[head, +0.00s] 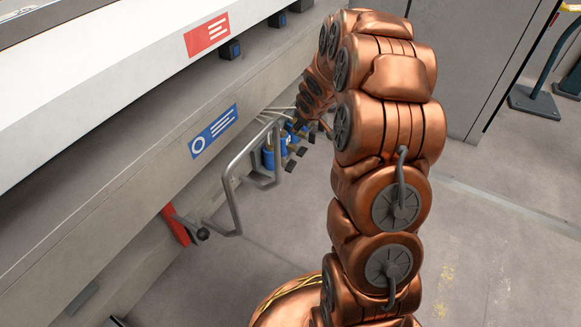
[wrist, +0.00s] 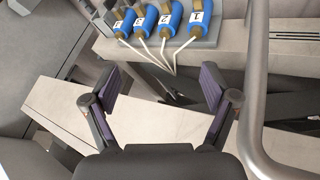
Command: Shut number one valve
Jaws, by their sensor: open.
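In the wrist view, a row of blue valves with white number labels sits along the top edge. The number one valve (wrist: 197,22) is at the right end, with a brass-coloured part above its label. Its far end is cut off by the frame, so I cannot tell its handle position. The number two valve (wrist: 170,22) is to its left. My gripper (wrist: 160,87) is open and empty, below the row in the picture and apart from it. In the head view, blue valves (head: 270,157) show under the machine's edge, and my arm partly hides that area.
A grey tubular rail (head: 236,195) stands before the valves; it also runs close along the right of the wrist view (wrist: 256,90). White hoses (wrist: 172,70) hang from the valves between my fingers. A red lever bracket (head: 175,225) is at lower left.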

